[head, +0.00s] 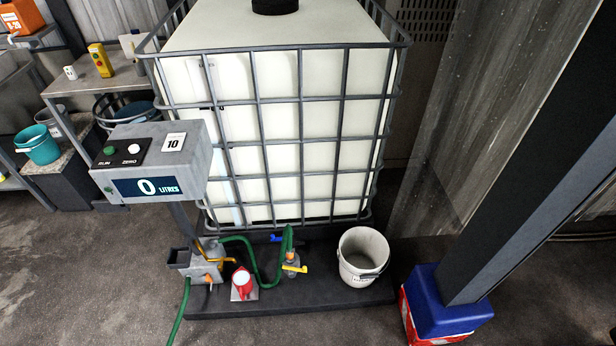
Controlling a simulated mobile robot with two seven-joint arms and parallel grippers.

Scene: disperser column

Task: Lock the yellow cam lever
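The yellow cam lever (296,268) is small in the head view. It sits on a grey coupling (290,260) low in front of the caged white tank (275,130), and it points out to the right. I cannot tell whether it is fully closed. A green hose (262,280) runs from this coupling left to a grey pump-like unit (207,266), which has orange-yellow parts. A blue handle (276,238) shows just above the coupling, below the cage. Neither of my grippers is in view.
A grey control box (155,160) reading 0 litres stands in front of the tank's left side. A dark pillar (530,170) with a blue foot crosses the right. Front floor is clear.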

